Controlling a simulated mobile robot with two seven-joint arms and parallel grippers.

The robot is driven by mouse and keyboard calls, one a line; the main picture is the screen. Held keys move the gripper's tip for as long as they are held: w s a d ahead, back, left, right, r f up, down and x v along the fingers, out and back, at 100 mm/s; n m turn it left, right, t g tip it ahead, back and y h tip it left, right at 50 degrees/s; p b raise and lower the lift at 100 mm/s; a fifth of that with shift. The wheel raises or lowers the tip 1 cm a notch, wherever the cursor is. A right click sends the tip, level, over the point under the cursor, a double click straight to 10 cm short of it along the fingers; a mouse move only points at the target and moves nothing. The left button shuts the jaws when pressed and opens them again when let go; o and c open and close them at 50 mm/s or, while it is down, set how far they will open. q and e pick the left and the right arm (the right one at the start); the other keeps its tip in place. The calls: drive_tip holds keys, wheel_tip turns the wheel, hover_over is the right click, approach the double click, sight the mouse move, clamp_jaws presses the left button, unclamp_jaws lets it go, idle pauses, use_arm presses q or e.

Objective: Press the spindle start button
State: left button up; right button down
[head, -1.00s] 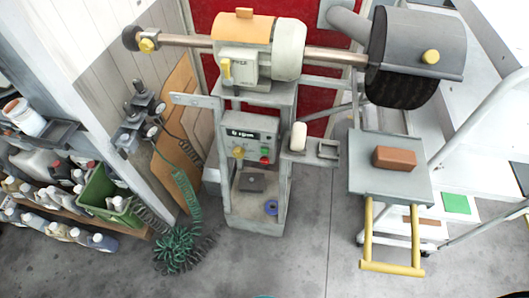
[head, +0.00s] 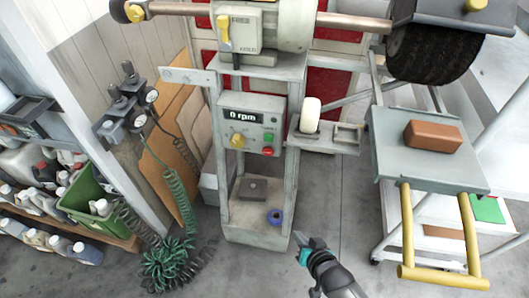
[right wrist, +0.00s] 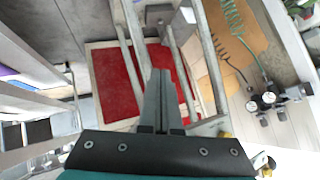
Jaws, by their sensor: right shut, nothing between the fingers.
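The grey control box (head: 252,126) hangs on the machine's stand in the head view. Its display (head: 243,116) reads "0 rpm". A green button (head: 268,137), likely the spindle start, sits on the right of its face, above a red button (head: 267,151). A yellow knob (head: 237,140) is at the left. My right gripper (head: 304,246) is low in the head view, below and right of the box, apart from it. Its fingers are shut and empty in the right wrist view (right wrist: 159,98). My left gripper is not in view.
A small side tray (head: 343,138) with a white block (head: 311,115) sticks out right of the box. A trolley (head: 385,155) with a brown block (head: 433,136) and yellow handle stands further right. Green hoses (head: 175,190) hang left.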

sight(269, 137)
drive_tip(key=w+a+r+m+t+y+b, duration=0.25)
drive_tip(key=w+a+r+t+b, duration=0.3)
drive_tip(key=w+r+b, duration=0.45)
use_arm(q)
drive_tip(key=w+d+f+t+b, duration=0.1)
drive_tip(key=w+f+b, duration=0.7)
drive_tip(key=b, duration=0.2)
drive_tip(key=shift+b, duration=0.35)
use_arm(e)
drive_tip(key=s+a+r+t+y, duration=0.1)
drive_tip(key=a+r+y, duration=0.1)
drive_tip(key=r, duration=0.2)
drive_tip(key=s+a+r+m+t+y, duration=0.1)
drive_tip(key=a+r+t+y, duration=0.1)
drive_tip(key=r, duration=0.3)
drive_tip(key=shift+s+a+y, duration=0.25)
drive_tip(key=shift+s+y, duration=0.05)
drive_tip(key=shift+y, duration=0.05)
drive_tip(key=shift+w+f, duration=0.1)
